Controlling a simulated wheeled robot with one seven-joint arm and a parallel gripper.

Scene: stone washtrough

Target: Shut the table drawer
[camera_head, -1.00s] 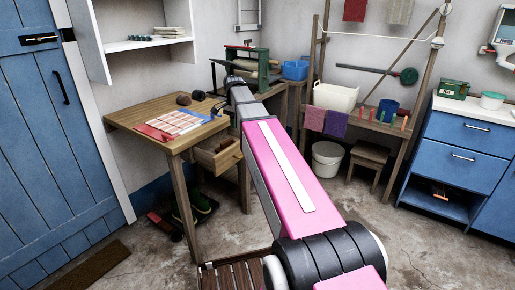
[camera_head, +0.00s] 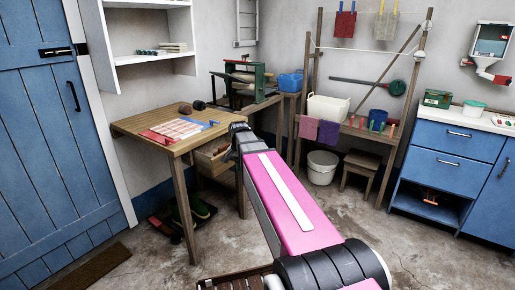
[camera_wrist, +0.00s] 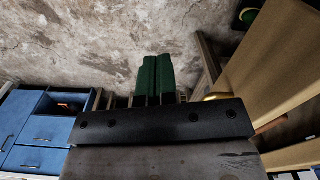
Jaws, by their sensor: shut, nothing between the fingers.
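The wooden table (camera_head: 150,124) stands left of centre in the head view. Its drawer (camera_head: 211,161) sticks out open under the top on the right side, with its front end hidden behind my arm. In the wrist view a large tan wooden panel (camera_wrist: 272,65), apparently the drawer front, fills the right side, with a brass-coloured handle (camera_wrist: 218,97) low on it. My gripper (camera_wrist: 156,60) shows there as two green fingers pressed together, empty, left of the panel and apart from it. In the head view its fingers are hidden behind my wrist.
A patterned sheet (camera_head: 180,129) and dark round items lie on the tabletop. Boots (camera_head: 190,212) stand under the table. A white bucket (camera_head: 322,167) and a stool (camera_head: 361,172) stand right of my arm. Concrete floor (camera_head: 370,230) is clear in front of the blue cabinet (camera_head: 450,168).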

